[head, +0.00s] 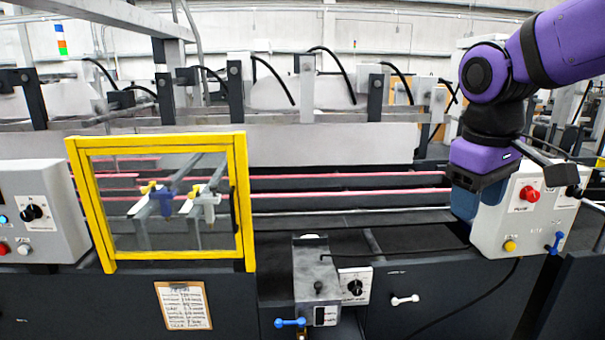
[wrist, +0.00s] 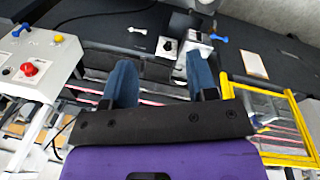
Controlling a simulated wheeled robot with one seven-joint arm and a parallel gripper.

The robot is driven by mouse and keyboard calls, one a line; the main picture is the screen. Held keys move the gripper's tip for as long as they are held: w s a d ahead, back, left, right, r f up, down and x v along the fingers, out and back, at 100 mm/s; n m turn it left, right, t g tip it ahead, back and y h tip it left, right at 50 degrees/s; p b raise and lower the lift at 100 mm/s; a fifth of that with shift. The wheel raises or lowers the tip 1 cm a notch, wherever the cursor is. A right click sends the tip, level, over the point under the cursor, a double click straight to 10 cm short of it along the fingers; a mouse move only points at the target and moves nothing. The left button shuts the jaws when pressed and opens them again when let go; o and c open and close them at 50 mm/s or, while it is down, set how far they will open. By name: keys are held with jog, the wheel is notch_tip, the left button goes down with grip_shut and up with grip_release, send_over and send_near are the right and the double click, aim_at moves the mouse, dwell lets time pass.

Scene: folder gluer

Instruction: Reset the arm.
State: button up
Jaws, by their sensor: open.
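My purple arm comes in from the upper right of the head view and hangs downward.
A yellow-framed guard (head: 241,200) stands left of centre. A left control box (head: 45,205) and a small centre unit with a knob (head: 354,287) are on the machine. The right box has a red button (head: 529,194). Pink rods (head: 345,193) run behind. A cable hangs low.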

jog(key=s+d+m+t+y, duration=0.1)
jog(key=s+d+m+t, duration=0.3)
jog(key=s, duration=0.7)
jog(key=shift+s+d+f+m, duration=0.25)
jog(key=shift+s+d+m, duration=0.1)
jog(key=shift+m, duration=0.15)
